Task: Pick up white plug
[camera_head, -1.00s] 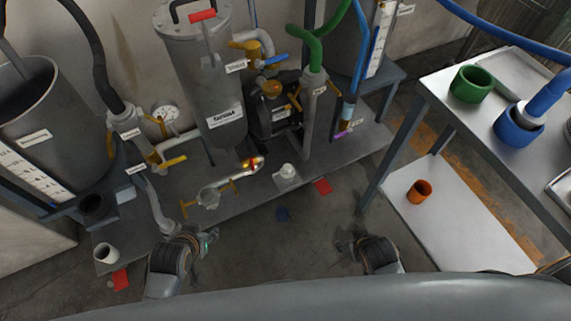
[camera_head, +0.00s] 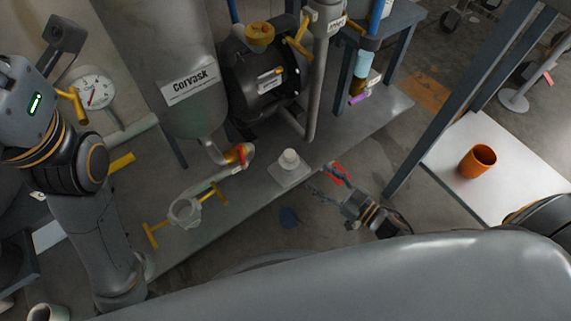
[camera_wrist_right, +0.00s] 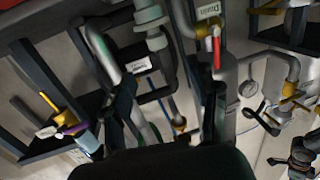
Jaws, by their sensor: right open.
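The white plug (camera_head: 289,160) stands upright on a pale square plate on the low grey platform, in the middle of the head view. My right gripper (camera_head: 325,183) is open and empty, to the right of and nearer than the plug, with a clear gap between them. In the right wrist view the two dark fingers of the gripper (camera_wrist_right: 172,112) stand apart with nothing held between them. I cannot pick out the plug in that view. My left arm rises at the left of the head view; its fingers do not show.
A black pump (camera_head: 262,80) and a grey tank (camera_head: 180,70) stand behind. An orange cup (camera_head: 477,161) sits on the white shelf (camera_head: 475,135) at right.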

